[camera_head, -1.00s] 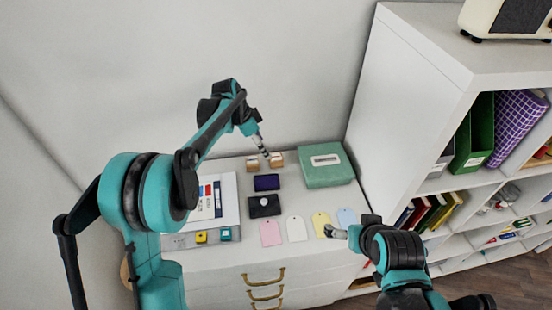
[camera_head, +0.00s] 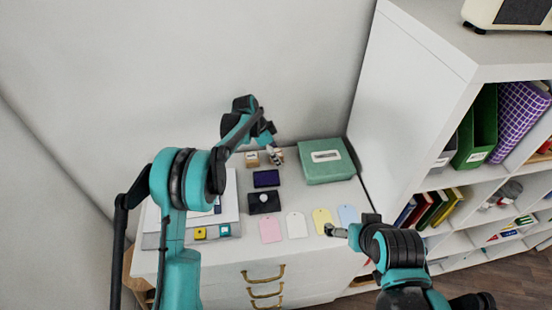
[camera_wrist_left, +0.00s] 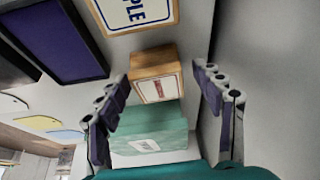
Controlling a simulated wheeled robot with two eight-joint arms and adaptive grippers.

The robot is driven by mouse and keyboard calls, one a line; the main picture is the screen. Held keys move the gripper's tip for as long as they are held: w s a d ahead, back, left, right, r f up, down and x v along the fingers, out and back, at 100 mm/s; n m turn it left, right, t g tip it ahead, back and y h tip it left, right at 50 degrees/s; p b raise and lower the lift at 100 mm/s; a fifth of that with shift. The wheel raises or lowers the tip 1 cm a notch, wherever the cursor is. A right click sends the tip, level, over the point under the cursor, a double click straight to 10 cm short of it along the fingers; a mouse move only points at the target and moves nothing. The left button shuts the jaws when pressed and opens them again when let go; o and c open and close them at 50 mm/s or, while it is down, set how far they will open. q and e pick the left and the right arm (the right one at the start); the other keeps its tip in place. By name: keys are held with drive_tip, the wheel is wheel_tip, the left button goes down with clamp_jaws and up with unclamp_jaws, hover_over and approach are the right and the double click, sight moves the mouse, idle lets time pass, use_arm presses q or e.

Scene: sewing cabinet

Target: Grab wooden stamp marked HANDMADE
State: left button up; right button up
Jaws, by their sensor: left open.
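Two small wooden stamp blocks stand at the back of the white cabinet top. In the left wrist view, one wooden block (camera_wrist_left: 155,72) with red print too small to read lies between the spread fingers of my left gripper (camera_wrist_left: 162,92). The other wooden block (camera_wrist_left: 135,12) shows blue letters ending in "PLE", at the top of that view. In the head view, the left block (camera_head: 252,159) is clear, while my left gripper (camera_head: 275,157) partly covers the right block (camera_head: 279,150). My left gripper is open and empty. My right gripper (camera_head: 336,231) is by the paper tags; its jaw state is unclear.
A green box (camera_head: 327,174) stands right of the blocks. A purple ink pad (camera_head: 266,179) and a black pad (camera_head: 264,203) lie in front. Several coloured tags, including a yellow tag (camera_head: 322,220), lie near the front edge. A white shelf (camera_head: 405,110) rises on the right.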

use_arm(q)
drive_tip(key=shift+r, duration=0.1)
drive_tip(key=c, duration=1.3)
drive_tip(key=shift+o, duration=0.2)
drive_tip(key=shift+r, duration=0.1)
